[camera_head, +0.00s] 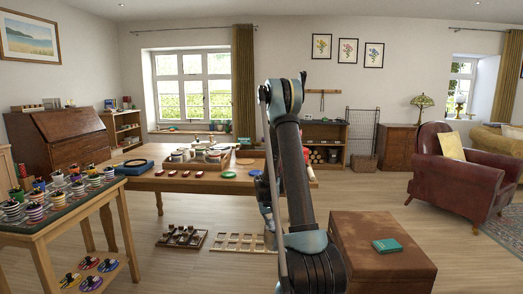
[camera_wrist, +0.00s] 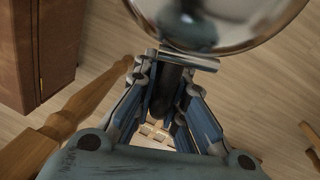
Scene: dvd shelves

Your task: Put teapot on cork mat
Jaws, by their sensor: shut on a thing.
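A shiny, rounded metal body, which looks like the teapot (camera_wrist: 235,22), fills the top of the wrist view, and only its near part shows. My gripper (camera_wrist: 180,62) is shut on it, with a dark piece, probably its handle, between the fingers. Bare floor shows below, with a wooden edge at the left. In the head view my arm hides the gripper and the teapot. A small tan round mat (camera_head: 245,161), possibly the cork mat, lies on the wooden table (camera_head: 200,185); it is too small to be sure.
A wooden rack (camera_head: 240,243) and a tray (camera_head: 182,237) lie on the floor. A brown chest (camera_head: 385,250) stands at the right.

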